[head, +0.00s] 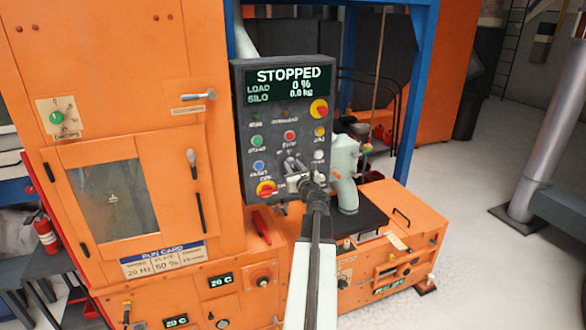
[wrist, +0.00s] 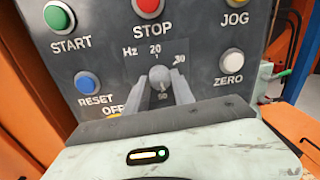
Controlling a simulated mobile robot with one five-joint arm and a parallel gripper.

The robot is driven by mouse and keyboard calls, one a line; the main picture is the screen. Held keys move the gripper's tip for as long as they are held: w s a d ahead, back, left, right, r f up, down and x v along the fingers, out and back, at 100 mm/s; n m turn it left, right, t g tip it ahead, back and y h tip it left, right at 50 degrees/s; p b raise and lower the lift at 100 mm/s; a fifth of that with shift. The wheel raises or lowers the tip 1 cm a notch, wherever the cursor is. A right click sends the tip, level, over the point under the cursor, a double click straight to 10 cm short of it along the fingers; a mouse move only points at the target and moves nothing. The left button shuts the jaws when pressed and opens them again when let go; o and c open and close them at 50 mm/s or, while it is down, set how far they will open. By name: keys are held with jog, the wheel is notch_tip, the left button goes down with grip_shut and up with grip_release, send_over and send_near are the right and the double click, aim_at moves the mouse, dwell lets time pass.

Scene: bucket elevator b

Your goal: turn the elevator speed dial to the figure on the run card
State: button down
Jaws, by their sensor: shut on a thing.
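The run card (head: 163,259) on the orange machine reads 20 Hz and 50 %; its third entry is too small to read. The grey speed dial (wrist: 158,77) is on the dark control panel (head: 243,160), with Hz, 20 and 30 printed above it. 20 is almost straight above the dial and 30 at its upper right. My gripper (wrist: 161,92) is shut on the dial, one finger on each side; it also shows at the panel in the head view (head: 292,168). The fingers and wrist hide part of the scale, and I cannot tell exactly where the pointer stands.
The panel display (head: 289,82) reads STOPPED, load 0 %, silo 0.0 kg. Close around the dial are the red STOP (wrist: 148,6), green START (wrist: 59,16), blue RESET (wrist: 87,83), white ZERO (wrist: 232,60) and yellow JOG (wrist: 236,4) buttons. Open floor (head: 480,265) lies at right.

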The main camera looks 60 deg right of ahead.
jog(key=n, duration=0.4)
jog(key=shift+n, duration=0.4)
jog(key=n+b, duration=0.1)
jog(key=n, duration=0.3)
jog(key=shift+d+n+t, duration=0.1)
jog(key=shift+n+t, duration=0.2)
jog(key=shift+n, duration=0.1)
jog(key=n, duration=0.3)
jog(key=shift+n, duration=0.4)
jog(key=n, duration=0.4)
jog(key=shift+r+n+t+y, duration=0.1)
jog(key=shift+n+t+y, duration=0.2)
jog(key=shift+n, duration=0.1)
jog(key=n, duration=0.3)
jog(key=shift+d+n, duration=0.1)
jog(key=shift+n, duration=0.3)
jog(key=n+y, duration=0.1)
jog(key=n, duration=0.3)
jog(key=shift+r+n+p, duration=0.1)
jog(key=shift+n+p, duration=0.3)
jog(key=n, duration=0.4)
jog(key=shift+n+p, duration=0.3)
jog(key=shift+n, duration=1.5)
